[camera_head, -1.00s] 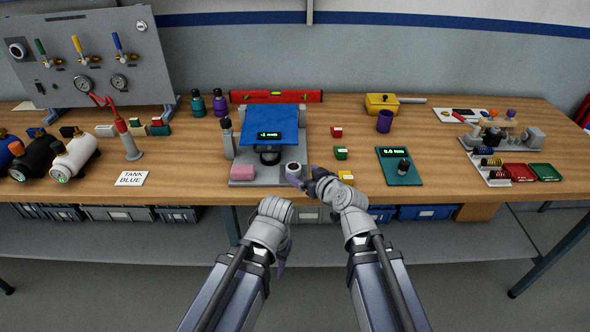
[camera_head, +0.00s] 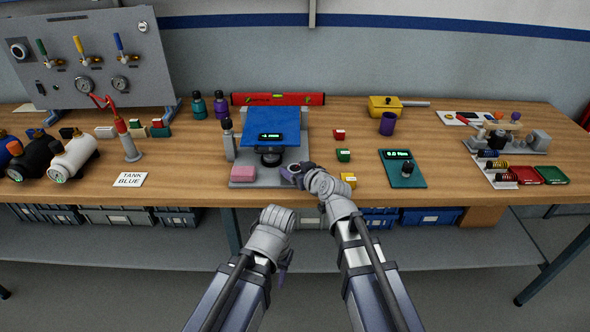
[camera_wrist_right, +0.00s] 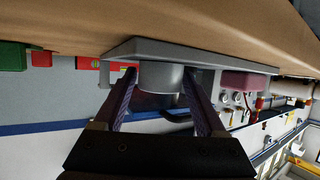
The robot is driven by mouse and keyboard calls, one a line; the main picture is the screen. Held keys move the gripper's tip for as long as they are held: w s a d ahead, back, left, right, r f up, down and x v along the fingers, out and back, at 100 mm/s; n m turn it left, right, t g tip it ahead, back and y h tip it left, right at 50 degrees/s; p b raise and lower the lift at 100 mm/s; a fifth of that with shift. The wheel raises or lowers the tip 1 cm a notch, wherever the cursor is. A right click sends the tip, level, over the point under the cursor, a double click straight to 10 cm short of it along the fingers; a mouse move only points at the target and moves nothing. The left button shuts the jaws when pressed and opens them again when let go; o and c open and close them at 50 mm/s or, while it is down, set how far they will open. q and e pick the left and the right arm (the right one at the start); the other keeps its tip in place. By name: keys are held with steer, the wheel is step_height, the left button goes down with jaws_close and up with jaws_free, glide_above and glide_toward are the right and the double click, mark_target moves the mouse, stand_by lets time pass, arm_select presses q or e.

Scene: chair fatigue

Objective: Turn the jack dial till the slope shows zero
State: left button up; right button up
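The jack is a grey base (camera_head: 240,183) with a tilting blue plate (camera_head: 270,118). A small lit readout (camera_head: 270,136) is on the plate's front; its figures are too small to read surely. The grey dial (camera_wrist_right: 160,75) is at the base's front right corner, largely covered by my right gripper (camera_head: 291,174) in the head view. In the right wrist view, my right gripper (camera_wrist_right: 160,85) has its two fingers apart, one on each side of the dial, with little gap. My left gripper (camera_head: 284,263) hangs below the table's front edge, mostly hidden by its own wrist.
A pink block (camera_head: 243,173) sits on the base's front left. A yellow block (camera_head: 348,180), a green block (camera_head: 343,155) and a red block (camera_head: 339,134) are near my right gripper. A teal readout unit (camera_head: 405,172) stands further right. A red level (camera_head: 278,99) lies behind.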

steer(key=c, duration=1.1)
steer(key=shift+s+h, duration=0.1)
steer(key=shift+h, duration=0.2)
steer(key=shift+f+m+t+h, duration=0.1)
steer(key=shift+m+t+h, duration=0.3)
steer(key=shift+m+h, duration=0.45)
steer(key=shift+m, duration=0.25)
steer(key=shift+m+h, duration=0.5)
steer(key=shift+h, duration=0.05)
steer(key=o, duration=1.4)
steer(key=shift+t, duration=0.3)
